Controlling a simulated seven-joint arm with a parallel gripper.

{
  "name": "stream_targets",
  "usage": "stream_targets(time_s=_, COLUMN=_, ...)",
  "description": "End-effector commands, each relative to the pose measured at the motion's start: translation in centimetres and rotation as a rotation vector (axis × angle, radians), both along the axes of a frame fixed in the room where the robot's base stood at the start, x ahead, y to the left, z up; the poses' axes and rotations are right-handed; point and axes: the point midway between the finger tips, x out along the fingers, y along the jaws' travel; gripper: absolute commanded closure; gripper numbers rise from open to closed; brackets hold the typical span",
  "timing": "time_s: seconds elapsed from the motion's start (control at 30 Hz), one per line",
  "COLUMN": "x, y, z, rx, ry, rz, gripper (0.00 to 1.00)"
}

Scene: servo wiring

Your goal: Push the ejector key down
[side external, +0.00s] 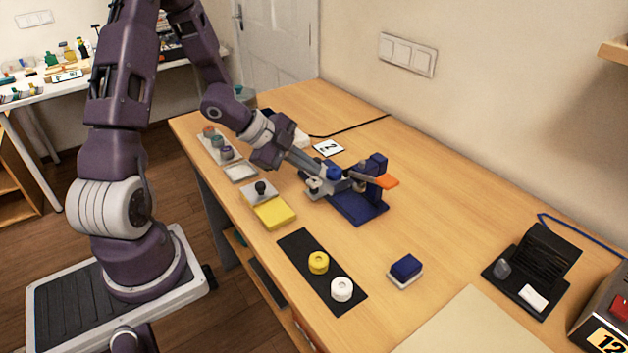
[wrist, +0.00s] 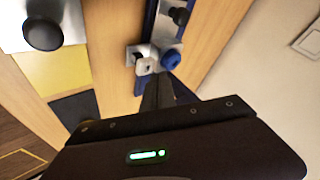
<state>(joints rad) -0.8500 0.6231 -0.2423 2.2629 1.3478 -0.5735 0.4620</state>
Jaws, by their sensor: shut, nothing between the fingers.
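A dark blue fixture (side external: 360,207) stands on the wooden table, with a grey metal block and an upright blue post at its back. An orange flat tab (side external: 386,181) sticks out of its right side, raised above the base; it may be the ejector key, but I cannot tell for sure. In the wrist view a round blue knob (wrist: 171,60) and a small metal block (wrist: 146,62) lie just past my fingertips. My gripper (side external: 317,171) is shut and empty, tilted down at the fixture's left end. It also shows in the wrist view (wrist: 158,82). I cannot tell whether it touches.
A yellow block with a black-knobbed plate (side external: 260,189) lies left of the fixture. A black mat (side external: 297,249) holds a yellow and a white round part. A blue-and-white block (side external: 405,270) sits in front. A card marked 2 (side external: 328,148) lies behind.

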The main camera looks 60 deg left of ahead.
Motion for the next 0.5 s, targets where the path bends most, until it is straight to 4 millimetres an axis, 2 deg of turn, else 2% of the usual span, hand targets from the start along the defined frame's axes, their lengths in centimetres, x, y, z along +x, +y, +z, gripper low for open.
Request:
stream_targets(time_s=0.33, x=0.0, y=0.0, z=0.3, rx=0.001, ry=-0.001, rz=-0.001, gripper=1.0)
stream_targets(time_s=0.5, x=0.0, y=0.0, z=1.9, rx=0.002, ry=-0.003, rz=-0.002, gripper=1.0)
